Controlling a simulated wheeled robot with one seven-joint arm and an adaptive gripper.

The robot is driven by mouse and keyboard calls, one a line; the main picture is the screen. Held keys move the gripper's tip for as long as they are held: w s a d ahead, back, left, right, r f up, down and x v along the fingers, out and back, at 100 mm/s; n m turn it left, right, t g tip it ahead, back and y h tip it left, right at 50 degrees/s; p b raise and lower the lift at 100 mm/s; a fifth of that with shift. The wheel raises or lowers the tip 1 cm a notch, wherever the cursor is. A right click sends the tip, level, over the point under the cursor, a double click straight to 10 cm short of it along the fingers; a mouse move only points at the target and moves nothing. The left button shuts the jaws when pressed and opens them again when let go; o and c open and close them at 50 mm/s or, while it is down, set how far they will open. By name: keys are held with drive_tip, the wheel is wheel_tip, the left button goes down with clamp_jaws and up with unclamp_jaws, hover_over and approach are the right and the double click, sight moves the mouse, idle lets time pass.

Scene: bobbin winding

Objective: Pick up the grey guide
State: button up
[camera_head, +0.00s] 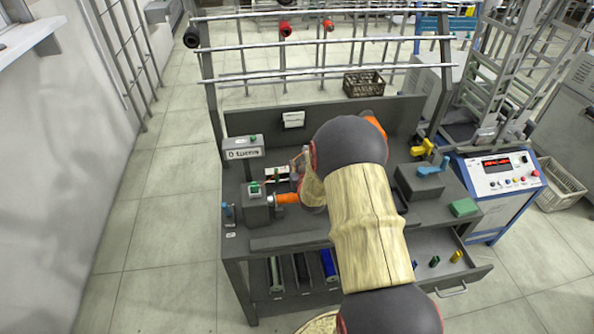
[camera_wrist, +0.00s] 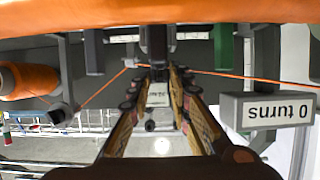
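In the wrist view, my gripper (camera_wrist: 158,80) reaches forward with a visible gap between its two fingers. A dark grey upright piece (camera_wrist: 157,42), which looks like the grey guide, stands at the fingertips, with its narrow end in line with the gap. I cannot tell whether the fingers touch it. An orange thread (camera_wrist: 240,76) passes close by the fingertips. In the head view, my arm hides the guide and most of the gripper.
An orange bobbin (camera_head: 287,198) sits on the winder at the left, near the "0 turns" sign (camera_head: 243,153). A green pad (camera_head: 464,207) lies at the bench's right. An open drawer (camera_head: 480,272) with small coloured pieces juts out in front. Rails with spools stand behind.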

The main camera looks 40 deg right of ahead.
clamp_jaws()
